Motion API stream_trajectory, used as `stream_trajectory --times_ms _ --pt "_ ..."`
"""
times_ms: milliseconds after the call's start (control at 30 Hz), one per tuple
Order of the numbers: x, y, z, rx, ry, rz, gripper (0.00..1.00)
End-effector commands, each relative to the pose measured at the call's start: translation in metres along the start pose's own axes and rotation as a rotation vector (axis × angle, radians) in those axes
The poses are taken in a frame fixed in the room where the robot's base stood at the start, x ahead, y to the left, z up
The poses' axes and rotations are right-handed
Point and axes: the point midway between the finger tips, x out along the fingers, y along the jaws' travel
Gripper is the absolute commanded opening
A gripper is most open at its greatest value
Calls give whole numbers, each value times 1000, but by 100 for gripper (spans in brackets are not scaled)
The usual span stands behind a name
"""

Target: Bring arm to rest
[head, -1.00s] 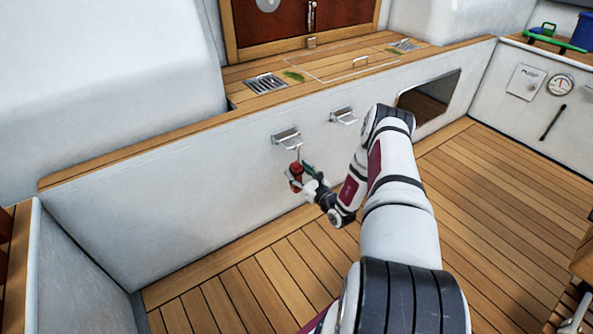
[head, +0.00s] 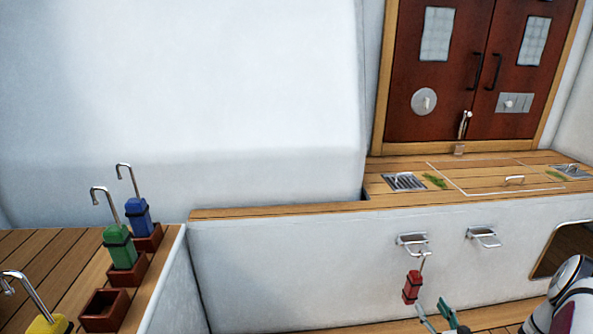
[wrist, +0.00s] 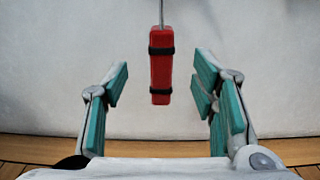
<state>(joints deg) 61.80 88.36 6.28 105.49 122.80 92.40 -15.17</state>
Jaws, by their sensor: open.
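My gripper (head: 438,312) is open and empty at the lower right of the head view. Its teal finger pads stand wide apart in the wrist view (wrist: 160,80). A red block with black bands and a metal hook (head: 412,287) hangs from the left metal bracket (head: 413,241) on the white wall. In the wrist view the red block (wrist: 161,70) hangs ahead, centred between the fingers and touching neither. My arm is mostly cut off at the lower right corner of the head view.
A second bracket (head: 484,236) on the wall is empty. At left, blue (head: 138,217), green (head: 119,246) and yellow (head: 48,325) hooked blocks stand by brown holders; one holder (head: 104,312) is empty. Dark red doors (head: 460,70) are at the back.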

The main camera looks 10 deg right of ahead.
Motion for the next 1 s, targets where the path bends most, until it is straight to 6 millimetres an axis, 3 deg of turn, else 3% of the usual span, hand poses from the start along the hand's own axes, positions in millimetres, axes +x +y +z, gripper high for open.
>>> stream_trajectory --times_ms 167,333,500,767,1000 --pt "25 22 51 -53 -48 143 53" --pt "51 76 135 -147 -118 407 53" --pt "54 140 211 -253 -172 680 53" --pt "18 236 305 -442 -227 1078 53" --pt "-47 308 365 -651 -252 1422 53"
